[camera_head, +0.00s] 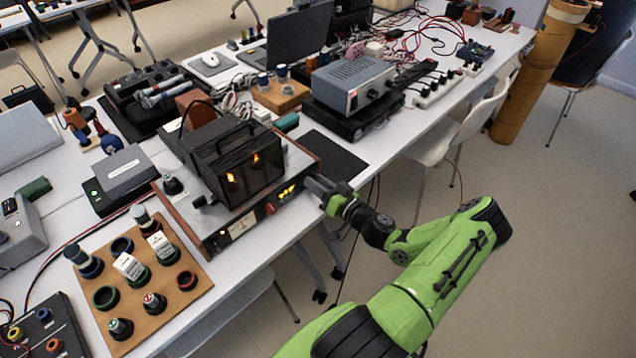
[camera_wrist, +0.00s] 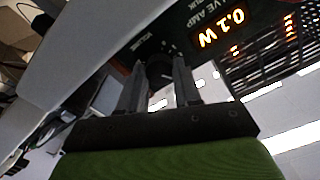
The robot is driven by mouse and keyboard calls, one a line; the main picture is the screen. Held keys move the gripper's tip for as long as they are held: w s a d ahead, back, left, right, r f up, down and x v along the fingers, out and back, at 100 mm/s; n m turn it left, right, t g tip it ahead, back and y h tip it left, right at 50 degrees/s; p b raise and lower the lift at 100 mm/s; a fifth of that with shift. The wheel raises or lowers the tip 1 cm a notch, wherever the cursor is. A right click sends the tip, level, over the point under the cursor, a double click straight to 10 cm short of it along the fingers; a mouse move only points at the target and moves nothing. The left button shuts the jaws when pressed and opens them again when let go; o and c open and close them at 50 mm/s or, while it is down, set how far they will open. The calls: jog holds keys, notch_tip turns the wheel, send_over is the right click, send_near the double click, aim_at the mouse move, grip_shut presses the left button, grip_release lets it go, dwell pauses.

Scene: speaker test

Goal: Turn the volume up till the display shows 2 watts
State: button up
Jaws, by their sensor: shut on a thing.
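The amplifier (camera_head: 242,222) stands at the table's front edge, with a black cage and glowing orange tubes on top. Its display (camera_head: 288,191) is lit orange at the right of the front panel; in the wrist view the display (camera_wrist: 222,27) reads 0.1 W. My gripper (camera_head: 316,189) is at the panel's right end. In the wrist view its fingers (camera_wrist: 160,72) are on both sides of the dark volume knob (camera_wrist: 157,66), beside the "VOLUME" lettering, and shut on it. In the head view the gripper hides the knob.
A wooden board (camera_head: 190,290) with rings and knobbed pegs lies to the left of the amplifier. A grey power supply (camera_head: 352,82) stands behind on a black box. A white chair (camera_head: 455,135) is beside the table; the floor right of my arm is clear.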

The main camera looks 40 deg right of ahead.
jog(key=shift+m, duration=0.7)
jog(key=o, duration=1.1)
jog(key=shift+c, duration=0.2)
jog(key=s+p, duration=0.2)
jog(key=s, duration=1.3)
jog(key=shift+s+d, duration=0.25)
jog(key=shift+s, duration=0.15)
